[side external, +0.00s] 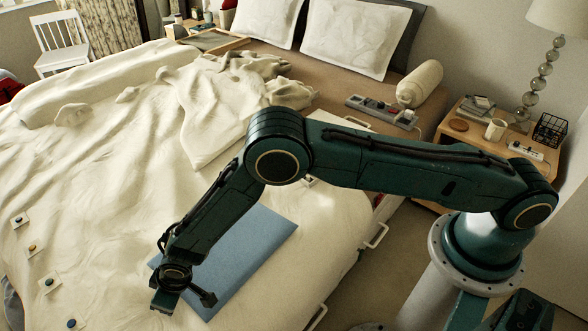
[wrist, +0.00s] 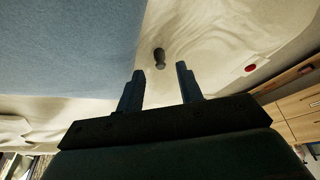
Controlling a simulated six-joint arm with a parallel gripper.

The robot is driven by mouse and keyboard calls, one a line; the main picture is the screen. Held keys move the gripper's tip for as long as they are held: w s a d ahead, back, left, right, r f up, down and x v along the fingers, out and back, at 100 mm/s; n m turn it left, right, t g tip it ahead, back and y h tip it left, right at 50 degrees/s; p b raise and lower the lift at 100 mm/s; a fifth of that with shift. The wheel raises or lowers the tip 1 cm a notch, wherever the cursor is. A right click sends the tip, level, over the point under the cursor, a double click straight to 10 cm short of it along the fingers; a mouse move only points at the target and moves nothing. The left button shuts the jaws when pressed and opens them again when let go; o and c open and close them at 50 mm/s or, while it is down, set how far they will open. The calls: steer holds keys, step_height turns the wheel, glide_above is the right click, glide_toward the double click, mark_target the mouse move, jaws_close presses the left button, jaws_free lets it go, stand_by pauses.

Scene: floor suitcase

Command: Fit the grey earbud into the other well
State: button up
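A small dark grey piece (wrist: 159,57), which looks like the grey earbud, lies on the cream bedcover in the wrist view, just off the edge of the blue mat. My gripper (wrist: 160,72) is open, its two fingers apart and nothing between them. The piece shows just beyond the fingertips, roughly in line with the gap. I cannot tell the height between them. In the side view my gripper (side external: 164,300) hangs low by the near left corner of the blue mat (side external: 250,250), and the earbud cannot be made out. I cannot make out any well or earbud case in either view.
Several small white cards with coloured dots (side external: 50,283) lie along the bed's left side. A card with a red dot (wrist: 250,68) shows in the wrist view. A long grey holder (side external: 382,110) lies near the pillows. A crowded nightstand (side external: 495,135) stands right.

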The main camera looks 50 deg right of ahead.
steer(key=v, duration=0.7)
steer(key=shift+r, duration=0.4)
steer(key=shift+d+r, duration=0.1)
steer(key=shift+d, duration=0.05)
